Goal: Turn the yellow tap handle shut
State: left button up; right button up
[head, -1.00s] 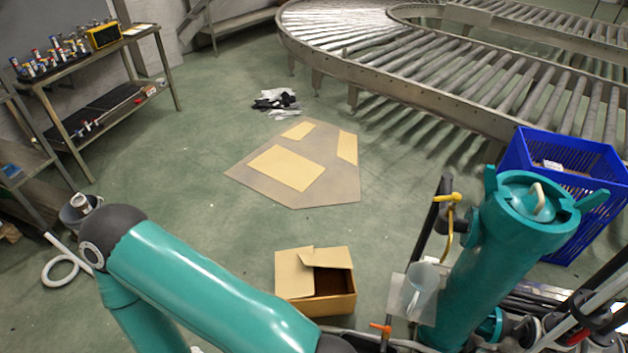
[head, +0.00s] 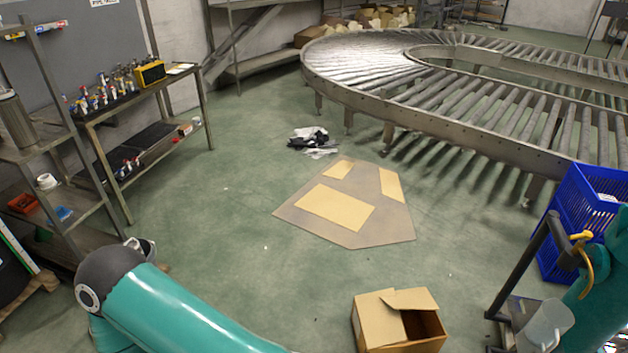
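The yellow tap handle (head: 582,236) is at the right side of the head view, above a curved yellow spout (head: 587,270). A clear jug (head: 545,326) stands low beneath the spout. I cannot tell how far the handle is turned. My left arm comes in from the lower left, well apart from the tap, but its gripper is out of the picture. My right gripper is not in view.
An open cardboard box (head: 398,325) stands on the floor left of the jug. A blue crate (head: 580,215) is behind the tap. A roller conveyor (head: 480,135) curves across the back. A workbench (head: 130,103) stands left. The floor around a flat brown mat (head: 385,228) is mostly clear.

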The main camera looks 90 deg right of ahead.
aim_at(586, 234)
jog(key=u, duration=0.35)
jog(key=i, duration=0.45)
jog(key=z, duration=2)
jog(key=i, duration=0.2)
jog(key=z, duration=1.8)
jog(key=k, duration=0.6)
jog(key=z, duration=0.45)
jog(key=i, duration=1.65)
jog(key=u, duration=0.3)
